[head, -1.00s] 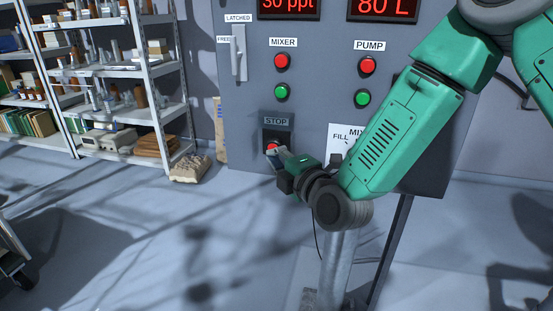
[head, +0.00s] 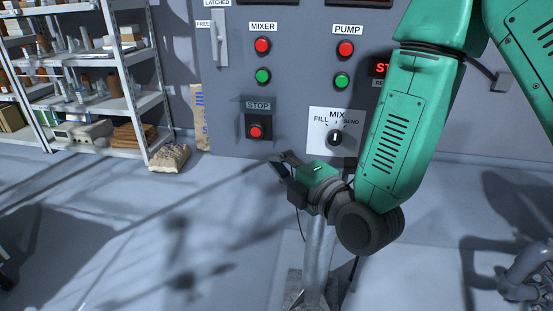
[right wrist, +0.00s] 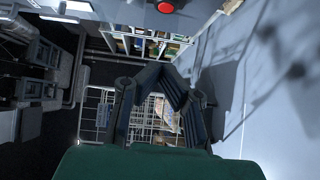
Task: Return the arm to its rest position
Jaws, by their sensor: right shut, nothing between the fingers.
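My right arm, green with dark joints, comes in from the upper right in the head view. Its gripper (head: 281,163) is shut and empty, below and to the right of the red STOP button (head: 256,132) and apart from the panel's controls. In the right wrist view the closed fingers (right wrist: 168,72) meet at their tips with nothing between them. The control panel (head: 290,95) stands behind the arm. My left gripper is not in view.
The panel carries red and green MIXER buttons (head: 263,46), PUMP buttons (head: 345,48) and a FILL/MIX/SEND knob (head: 335,138). A shelf rack (head: 140,95) and a sack (head: 169,158) stand at left. Grey pipes (head: 525,272) are at lower right. Open floor lies at lower left.

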